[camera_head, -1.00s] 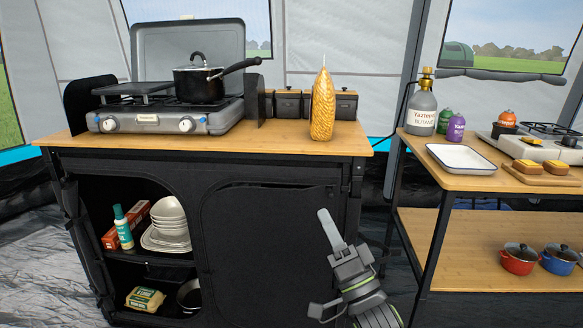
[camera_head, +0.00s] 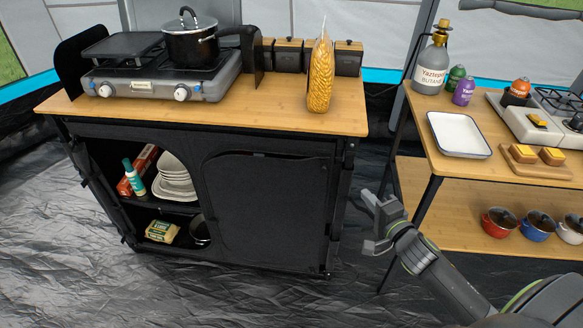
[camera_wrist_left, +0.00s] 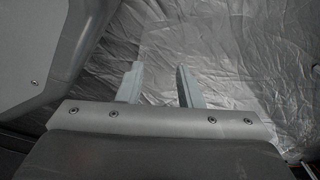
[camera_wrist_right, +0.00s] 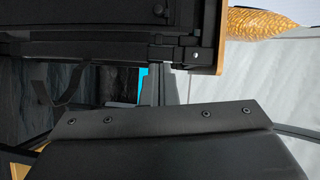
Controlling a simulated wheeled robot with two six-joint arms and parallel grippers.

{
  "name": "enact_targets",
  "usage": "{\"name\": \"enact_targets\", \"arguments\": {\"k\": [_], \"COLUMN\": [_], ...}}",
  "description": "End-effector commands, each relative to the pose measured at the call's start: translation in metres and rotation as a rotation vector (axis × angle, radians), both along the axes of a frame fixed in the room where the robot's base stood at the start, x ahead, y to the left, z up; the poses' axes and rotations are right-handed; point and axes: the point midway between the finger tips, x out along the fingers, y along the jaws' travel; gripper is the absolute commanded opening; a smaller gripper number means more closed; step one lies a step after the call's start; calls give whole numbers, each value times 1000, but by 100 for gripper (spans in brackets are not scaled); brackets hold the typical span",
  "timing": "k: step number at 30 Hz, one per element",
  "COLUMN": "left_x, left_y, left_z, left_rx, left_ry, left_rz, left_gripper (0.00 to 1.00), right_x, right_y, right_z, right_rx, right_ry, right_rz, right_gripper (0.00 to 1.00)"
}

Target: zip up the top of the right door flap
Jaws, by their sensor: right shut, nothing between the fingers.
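The right door flap (camera_head: 268,210) is a black fabric panel. It hangs over the right half of the black cabinet's front. A thin line runs along its top edge (camera_head: 262,155); I cannot tell how far the zip there is closed, and the zip pull is too small to make out. My right gripper (camera_head: 372,224) is shut and empty, to the right of the cabinet and apart from the flap. In the right wrist view its fingers (camera_wrist_right: 160,88) are beside the dark cabinet frame. My left gripper (camera_wrist_left: 160,84) is open and empty above the grey groundsheet, only in its wrist view.
The cabinet's wooden top (camera_head: 230,112) carries a stove (camera_head: 160,80), a pot (camera_head: 190,42) and a bag of corn (camera_head: 320,80). The left compartment is open, with stacked bowls (camera_head: 175,178). A second table (camera_head: 410,120) stands right of my right gripper. The floor in front is clear.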

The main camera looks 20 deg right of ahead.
Motion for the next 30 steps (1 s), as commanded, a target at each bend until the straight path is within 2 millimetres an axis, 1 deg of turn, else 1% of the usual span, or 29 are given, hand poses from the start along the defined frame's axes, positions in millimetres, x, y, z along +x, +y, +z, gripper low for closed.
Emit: {"name": "enact_targets", "arguments": {"k": [1, 4, 8, 22, 24, 30], "left_x": [-4, -5, -5, 5, 6, 11], "left_y": [1, 1, 1, 1, 1, 1], "left_z": [1, 0, 1, -11, -10, -9], "left_rx": [1, 1, 1, 2, 2, 2], "left_ry": [7, 8, 7, 5, 7, 1], "left_rz": [1, 1, 1, 2, 2, 1], "left_gripper": [33, 33, 33, 33, 33, 33], "right_x": [0, 7, 22, 103, 111, 124], "right_y": [-1, -1, -2, -3, 8, 21], "right_z": [0, -1, -2, -13, -14, -17], "right_rx": [3, 4, 5, 4, 8, 4], "right_ry": [4, 3, 1, 0, 0, 2], "right_rz": [-3, -3, -3, -1, -1, -2], "right_gripper": [0, 0, 0, 0, 0, 0]}}
